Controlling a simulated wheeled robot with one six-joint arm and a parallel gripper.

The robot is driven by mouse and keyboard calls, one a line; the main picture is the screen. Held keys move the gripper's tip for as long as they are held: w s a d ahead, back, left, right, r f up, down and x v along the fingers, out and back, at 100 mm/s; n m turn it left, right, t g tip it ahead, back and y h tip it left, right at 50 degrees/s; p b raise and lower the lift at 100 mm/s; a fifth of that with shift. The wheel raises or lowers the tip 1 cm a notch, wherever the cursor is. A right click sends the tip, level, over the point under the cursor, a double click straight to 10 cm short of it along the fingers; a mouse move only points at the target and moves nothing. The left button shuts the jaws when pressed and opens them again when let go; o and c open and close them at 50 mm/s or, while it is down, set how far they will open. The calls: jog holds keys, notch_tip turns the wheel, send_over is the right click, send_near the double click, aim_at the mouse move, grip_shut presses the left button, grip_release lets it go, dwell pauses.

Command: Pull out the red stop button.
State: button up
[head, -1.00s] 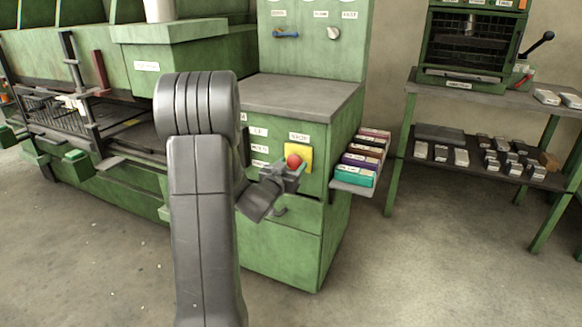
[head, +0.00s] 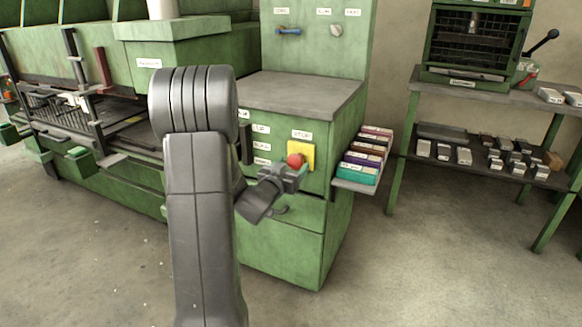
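The red stop button (head: 295,160) sits on a yellow square plate (head: 307,153) on the front of the green cabinet, under a small white label (head: 302,135). My gripper (head: 293,172) is right at the button, just below and in front of it in the picture. It covers the lower part of the button and of the plate. The fingers are small and dark here, and I cannot tell whether they touch the button or how far apart they are. My grey arm stands in front of the cabinet's left side.
The green cabinet (head: 285,245) has a drawer handle below the gripper and a grey top (head: 300,92). A side shelf with coloured boxes (head: 362,160) juts out at right. A workbench (head: 470,93) stands further right. Open floor (head: 420,270) lies in front.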

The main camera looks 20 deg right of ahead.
jog(key=p+v, duration=0.2)
jog(key=v, duration=1.2)
jog(key=shift+d, duration=0.15)
jog(key=b+x, duration=0.1)
jog(key=x, duration=1.4)
jog(key=shift+w+b, duration=0.1)
jog(key=shift+b, duration=0.25)
